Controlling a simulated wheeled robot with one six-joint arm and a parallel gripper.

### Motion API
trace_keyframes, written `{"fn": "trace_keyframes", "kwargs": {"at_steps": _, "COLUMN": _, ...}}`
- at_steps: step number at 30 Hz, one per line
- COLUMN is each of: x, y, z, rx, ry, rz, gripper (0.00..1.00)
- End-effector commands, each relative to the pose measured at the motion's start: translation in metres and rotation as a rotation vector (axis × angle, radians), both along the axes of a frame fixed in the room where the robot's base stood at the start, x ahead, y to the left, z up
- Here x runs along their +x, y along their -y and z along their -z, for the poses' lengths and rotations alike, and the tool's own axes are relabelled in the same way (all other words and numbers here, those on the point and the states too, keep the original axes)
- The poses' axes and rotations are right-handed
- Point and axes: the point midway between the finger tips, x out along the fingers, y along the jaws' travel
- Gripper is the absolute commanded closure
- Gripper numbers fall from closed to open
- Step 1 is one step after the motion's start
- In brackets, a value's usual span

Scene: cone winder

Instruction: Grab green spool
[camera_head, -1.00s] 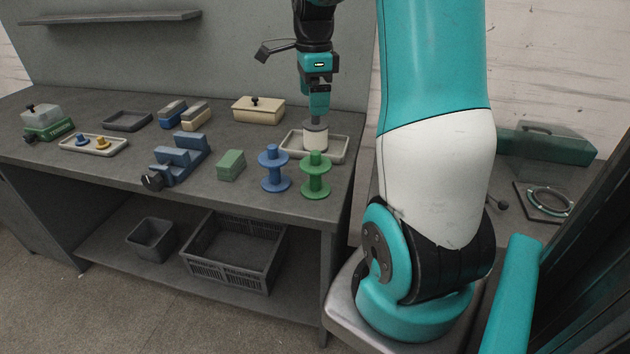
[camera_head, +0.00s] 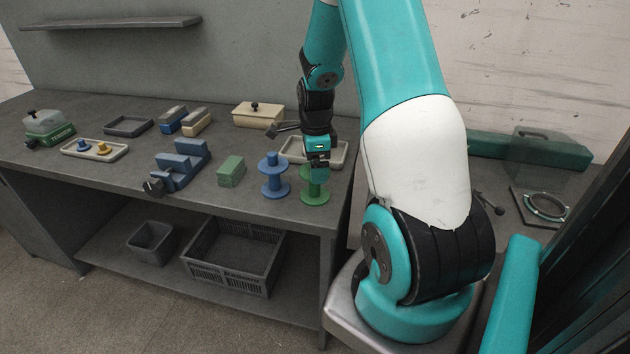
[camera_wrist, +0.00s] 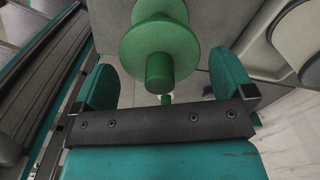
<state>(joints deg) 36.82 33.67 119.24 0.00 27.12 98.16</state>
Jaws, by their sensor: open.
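The green spool (camera_head: 314,194) stands upright at the front right of the workbench, and its upper part is hidden by my gripper (camera_head: 318,168) in the head view. In the wrist view the green spool (camera_wrist: 160,42) shows its round flange and the end of its stem between the two spread teal fingers of my gripper (camera_wrist: 164,70). The fingers are open, with a gap on each side of the stem. I cannot tell whether either finger touches the spool.
A blue spool (camera_head: 273,176) stands close to the left of the green one. A green block (camera_head: 231,171) lies further left, beside a blue stepped holder (camera_head: 181,165). A shallow tray (camera_head: 342,158) is behind my gripper. The bench's front edge is close.

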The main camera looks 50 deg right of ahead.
Motion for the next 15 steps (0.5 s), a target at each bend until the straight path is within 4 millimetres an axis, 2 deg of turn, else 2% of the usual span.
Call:
{"fn": "trace_keyframes", "kwargs": {"at_steps": 4, "x": 0.0, "y": 0.0, "z": 0.018, "rx": 0.001, "ry": -0.001, "rz": 0.0, "gripper": 0.0}}
{"fn": "trace_keyframes", "kwargs": {"at_steps": 12, "x": 0.0, "y": 0.0, "z": 0.022, "rx": -0.001, "ry": 0.001, "rz": 0.0, "gripper": 0.0}}
{"fn": "trace_keyframes", "kwargs": {"at_steps": 14, "x": 0.0, "y": 0.0, "z": 0.022, "rx": -0.001, "ry": 0.001, "rz": 0.0, "gripper": 0.11}}
{"fn": "trace_keyframes", "kwargs": {"at_steps": 15, "x": 0.0, "y": 0.0, "z": 0.022, "rx": -0.001, "ry": 0.001, "rz": 0.0, "gripper": 0.21}}
